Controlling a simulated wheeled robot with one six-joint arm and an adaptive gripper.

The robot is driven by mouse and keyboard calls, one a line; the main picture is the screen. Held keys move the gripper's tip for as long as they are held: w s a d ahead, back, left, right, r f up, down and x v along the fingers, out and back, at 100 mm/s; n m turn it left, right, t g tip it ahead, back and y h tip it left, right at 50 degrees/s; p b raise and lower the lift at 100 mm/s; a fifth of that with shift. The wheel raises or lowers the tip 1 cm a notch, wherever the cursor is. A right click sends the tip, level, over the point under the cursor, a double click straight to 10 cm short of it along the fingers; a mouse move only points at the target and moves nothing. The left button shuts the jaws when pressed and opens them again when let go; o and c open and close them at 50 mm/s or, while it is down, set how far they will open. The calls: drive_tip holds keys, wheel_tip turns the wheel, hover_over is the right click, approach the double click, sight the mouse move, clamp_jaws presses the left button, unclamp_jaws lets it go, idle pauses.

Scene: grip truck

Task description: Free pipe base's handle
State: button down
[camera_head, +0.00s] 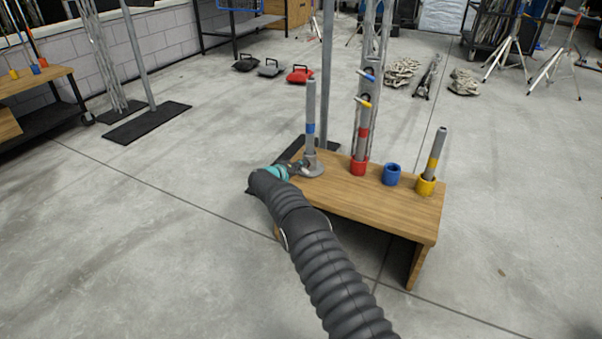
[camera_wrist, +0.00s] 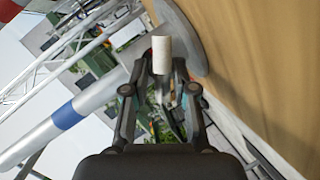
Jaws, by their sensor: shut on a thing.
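A grey pipe with a blue band (camera_head: 310,117) stands upright in a round grey pipe base (camera_head: 313,166) at the left end of the wooden bench. My gripper (camera_head: 300,166) is low beside this base, on its left. In the wrist view my gripper (camera_wrist: 163,78) is shut on the pale cylindrical handle (camera_wrist: 162,50) of the base. The rim of the base (camera_wrist: 182,30) shows behind the handle, against the wood. The blue-banded pipe (camera_wrist: 62,117) crosses the left of that view. The handle is too small to make out in the head view.
The wooden bench (camera_head: 375,205) also carries a red holder (camera_head: 358,168) with a red-banded pipe, an empty blue holder (camera_head: 391,175) and a yellow holder (camera_head: 425,186) with a tilted yellow-banded pipe. A metal post stands behind. The floor around is mostly clear.

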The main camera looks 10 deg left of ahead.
drive_tip(key=shift+w+f+n+h+b, duration=0.15)
drive_tip(key=shift+n+h+b, duration=0.15)
drive_tip(key=shift+n+b, duration=0.4)
drive_tip(key=c, duration=0.9)
unclamp_jaws()
drive_tip(key=shift+a, duration=0.1)
drive_tip(key=v, duration=1.2)
